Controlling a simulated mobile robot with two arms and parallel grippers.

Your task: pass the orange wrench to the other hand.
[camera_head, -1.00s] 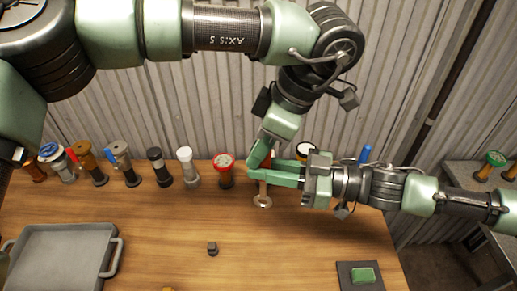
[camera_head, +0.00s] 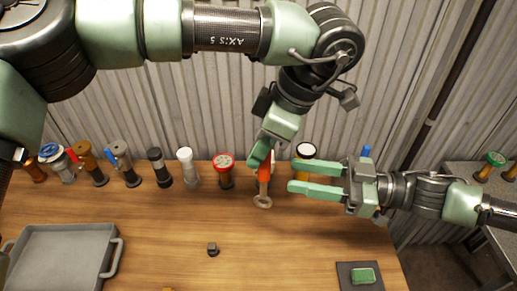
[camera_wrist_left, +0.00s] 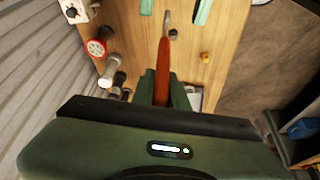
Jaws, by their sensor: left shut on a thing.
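The orange wrench (camera_head: 264,174) hangs upright above the table, its pale ring end (camera_head: 263,201) down. My left gripper (camera_head: 261,155) points down and is shut on the upper part of the orange handle. In the left wrist view the handle (camera_wrist_left: 163,65) extends away from between the left jaws (camera_wrist_left: 164,92). My right gripper (camera_head: 308,179) is open and empty, to the right of the wrench. Its two green fingers point left towards the wrench, apart from it. Their tips also show at the top of the left wrist view (camera_wrist_left: 175,10).
A row of valves and fittings, including a red-capped one (camera_head: 224,168) and a white-capped one (camera_head: 186,165), lines the table's back edge by the corrugated wall. A grey tray (camera_head: 62,230) is at left. A small dark block (camera_head: 213,249) and a green block (camera_head: 363,275) on a dark pad lie in front.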

